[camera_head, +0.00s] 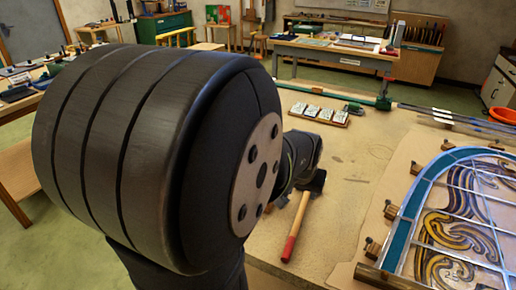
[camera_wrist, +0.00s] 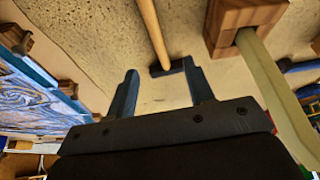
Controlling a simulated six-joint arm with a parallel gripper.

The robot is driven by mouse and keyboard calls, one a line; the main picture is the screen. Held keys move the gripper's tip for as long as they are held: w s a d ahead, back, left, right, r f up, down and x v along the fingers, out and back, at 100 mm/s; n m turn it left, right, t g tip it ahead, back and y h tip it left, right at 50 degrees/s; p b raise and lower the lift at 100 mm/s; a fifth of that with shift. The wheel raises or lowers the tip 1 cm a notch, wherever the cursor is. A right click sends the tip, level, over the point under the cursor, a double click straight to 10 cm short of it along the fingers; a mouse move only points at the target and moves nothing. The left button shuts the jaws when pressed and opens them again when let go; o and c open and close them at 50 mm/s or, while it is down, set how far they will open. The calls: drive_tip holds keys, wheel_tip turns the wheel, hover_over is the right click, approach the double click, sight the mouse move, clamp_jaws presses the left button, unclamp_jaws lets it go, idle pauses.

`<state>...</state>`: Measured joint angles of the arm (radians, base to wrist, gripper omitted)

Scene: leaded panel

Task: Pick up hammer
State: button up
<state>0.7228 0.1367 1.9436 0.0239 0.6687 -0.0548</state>
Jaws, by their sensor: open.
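The hammer (camera_head: 297,225) lies on the workbench, its pale wooden handle ending in a red grip toward the front. Its dark head end is by my gripper, and my arm hides part of that area in the head view. In the wrist view my gripper (camera_wrist: 160,67) is open, with a dark finger on each side. The hammer's dark head (camera_wrist: 168,68) shows between and just beyond the fingertips, with the wooden handle (camera_wrist: 153,30) running up out of the picture. I see no grip on it; the exact height gap cannot be told.
The leaded panel (camera_head: 408,215) with its blue border lies at the right, with small wooden blocks (camera_head: 390,210) along its edge. A wooden block (camera_wrist: 240,14) is close to the right finger in the wrist view. A board of small pieces (camera_head: 319,114) sits farther back. Bench around the hammer is mostly clear.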

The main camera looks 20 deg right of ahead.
hover_over(302, 207)
drive_tip(key=s+a, duration=0.1)
drive_tip(key=a, duration=0.1)
drive_tip(key=f, duration=0.4)
drive_tip(key=shift+s+d+f, duration=0.1)
drive_tip(key=shift+s+d, duration=0.05)
drive_tip(key=shift+s, duration=0.05)
drive_tip(key=x, duration=0.4)
drive_tip(key=shift+s+f, duration=0.1)
drive_tip(key=shift+s, duration=0.3)
drive_tip(key=shift+x, duration=0.8)
clamp_jaws()
